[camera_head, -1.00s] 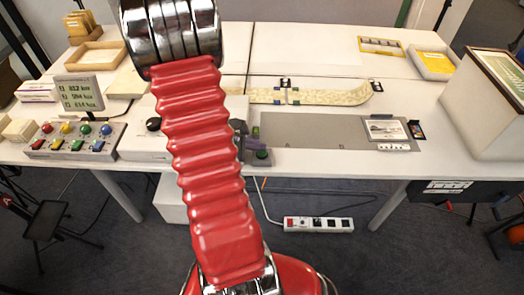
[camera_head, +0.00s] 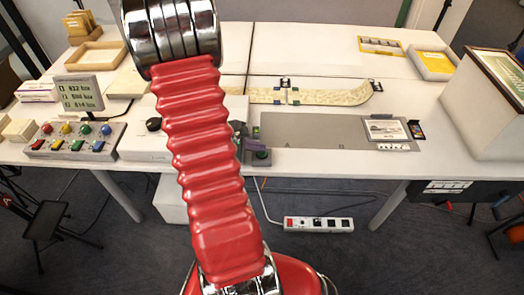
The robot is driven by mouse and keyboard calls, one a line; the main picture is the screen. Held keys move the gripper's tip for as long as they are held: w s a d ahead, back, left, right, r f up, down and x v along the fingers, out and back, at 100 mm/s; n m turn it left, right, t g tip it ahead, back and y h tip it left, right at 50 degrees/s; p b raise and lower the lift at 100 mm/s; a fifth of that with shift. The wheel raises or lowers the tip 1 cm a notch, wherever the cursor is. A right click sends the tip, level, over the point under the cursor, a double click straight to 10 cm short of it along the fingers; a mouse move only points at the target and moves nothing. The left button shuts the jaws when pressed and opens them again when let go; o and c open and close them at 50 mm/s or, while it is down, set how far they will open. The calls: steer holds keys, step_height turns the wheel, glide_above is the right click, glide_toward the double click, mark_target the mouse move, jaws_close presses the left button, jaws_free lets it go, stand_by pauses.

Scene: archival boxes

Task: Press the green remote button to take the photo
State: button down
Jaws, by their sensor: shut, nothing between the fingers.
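A small dark remote with a green button (camera_head: 262,155) sits near the front edge of the table, just right of my red arm. My gripper (camera_head: 252,144) shows only in part, as a grey-purple shape behind the arm, right beside and above the button. Its fingers look shut and empty. I cannot tell whether the fingertips touch the button. A photo print (camera_head: 384,129) lies at the right end of the grey mat (camera_head: 310,131).
A panel with several coloured buttons (camera_head: 75,140) and a small display (camera_head: 78,92) stand at the left. A curved cream strip (camera_head: 330,96) lies behind the mat. A large framed box (camera_head: 485,110) stands at the right. My arm hides the table's centre left.

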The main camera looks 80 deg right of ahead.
mark_target(259, 154)
steer(key=shift+f, duration=0.15)
stand_by(0.5)
steer(key=shift+r, duration=0.95)
steer(key=shift+r, duration=2.5)
